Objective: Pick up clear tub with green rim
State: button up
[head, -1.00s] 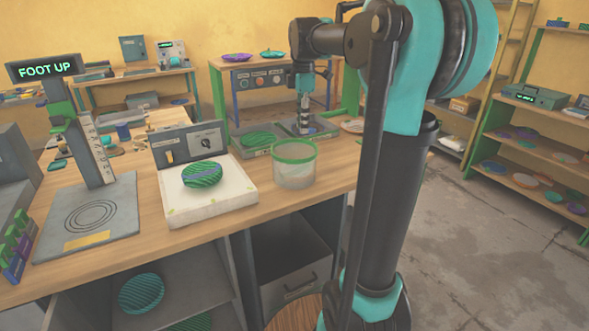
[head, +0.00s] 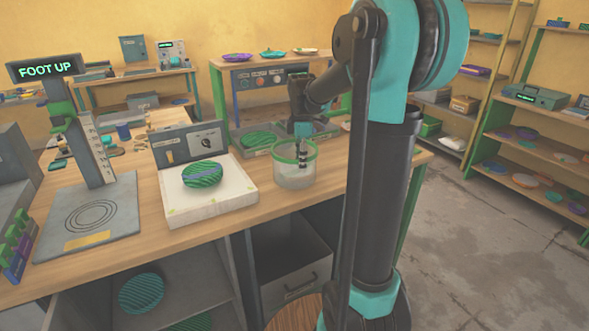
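The clear tub with green rim (head: 293,177) stands upright on the wooden workbench, right of the white scale-like block. My gripper (head: 303,160) points down at the tub's rim, toward its right rear side. Its fingers overlap the tub in the picture, seen at or through the clear wall. I cannot tell whether they are inside the tub, behind it or around its wall, nor whether they touch it. The finger gap is too small to make out.
A white block (head: 240,203) with a green striped disc (head: 202,174) stands left of the tub. A grey tray (head: 245,144) with another green disc lies behind. The bench edge is close in front of the tub. A grey press stand (head: 110,215) is at far left.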

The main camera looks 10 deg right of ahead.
aim_at(300, 188)
jog(key=shift+s+a+f, duration=0.1)
jog(key=shift+a+f, duration=0.05)
jog(key=shift+f, duration=1.55)
grip_shut()
